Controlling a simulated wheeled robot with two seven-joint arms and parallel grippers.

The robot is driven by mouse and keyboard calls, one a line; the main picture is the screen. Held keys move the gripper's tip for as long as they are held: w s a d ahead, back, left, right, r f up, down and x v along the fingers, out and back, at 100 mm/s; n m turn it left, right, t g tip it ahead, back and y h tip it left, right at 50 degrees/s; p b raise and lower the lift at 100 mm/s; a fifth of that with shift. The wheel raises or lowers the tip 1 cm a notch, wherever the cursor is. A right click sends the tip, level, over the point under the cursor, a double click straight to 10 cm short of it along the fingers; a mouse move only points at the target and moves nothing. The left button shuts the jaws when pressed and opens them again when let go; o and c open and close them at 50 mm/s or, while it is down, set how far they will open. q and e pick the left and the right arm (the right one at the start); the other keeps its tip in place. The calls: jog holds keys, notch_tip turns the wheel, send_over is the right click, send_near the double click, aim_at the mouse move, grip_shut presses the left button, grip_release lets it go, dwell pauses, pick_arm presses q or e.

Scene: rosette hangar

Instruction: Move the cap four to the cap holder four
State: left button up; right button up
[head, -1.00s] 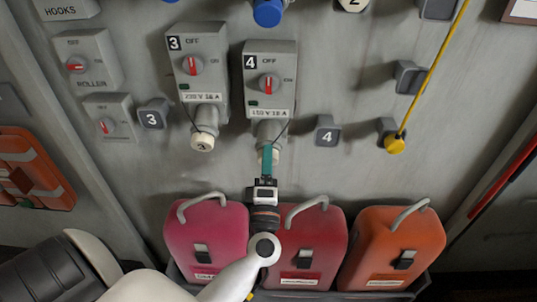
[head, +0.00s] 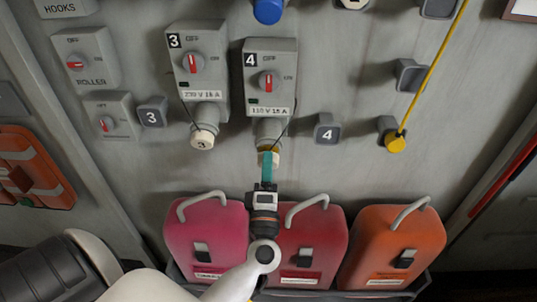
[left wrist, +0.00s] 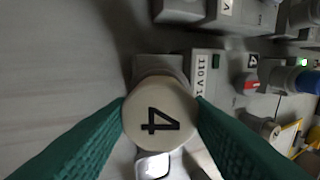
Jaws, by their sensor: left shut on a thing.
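Cap four (head: 269,157) is a round cream cap at the lower end of the grey socket box marked 4 (head: 270,75). A thin dark cord runs beside it. In the left wrist view cap four (left wrist: 160,115) faces me, its black 4 turned sideways. My left gripper (head: 267,166) is shut on it, with a teal finger at each side of the cap (left wrist: 160,112). A brownish band shows between the cap and the socket; I cannot tell if they still touch. Cap holder four (head: 327,130), a grey block marked 4, is empty on the wall to the right. My right gripper is not in view.
Socket box 3 (head: 199,72) with its cream cap (head: 203,139) and holder 3 (head: 152,112) are to the left. A yellow cap (head: 395,143) on a yellow cord hangs right. Pink, red and orange cases (head: 403,240) stand below. The wall between socket 4 and holder four is clear.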

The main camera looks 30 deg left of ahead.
pick_arm(q)
jog(key=shift+b+v, duration=0.7)
jog(key=shift+v, duration=1.55)
